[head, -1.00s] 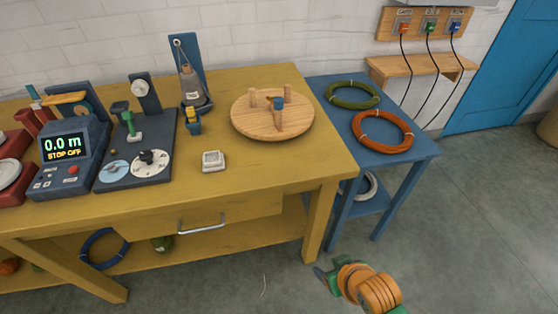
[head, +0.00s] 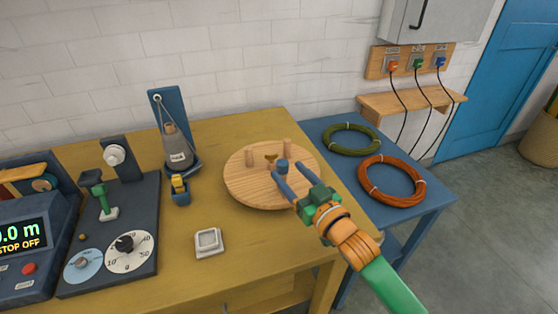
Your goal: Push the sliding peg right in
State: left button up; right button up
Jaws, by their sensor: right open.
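The round wooden disc (head: 240,190) lies on the yellow table, with wooden pegs standing on it. Which peg slides I cannot tell. Contact cannot be made out. My left gripper does not show.
Green (head: 351,139) and orange (head: 391,181) coils lie on the blue side table (head: 425,205). Table space in front of the disc is free.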

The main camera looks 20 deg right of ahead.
aim_at(286, 170)
jog(key=x, duration=0.4)
jog(key=shift+f, duration=0.2)
jog(key=shift+s+r, duration=0.1)
grip_shut()
dwell(1.1)
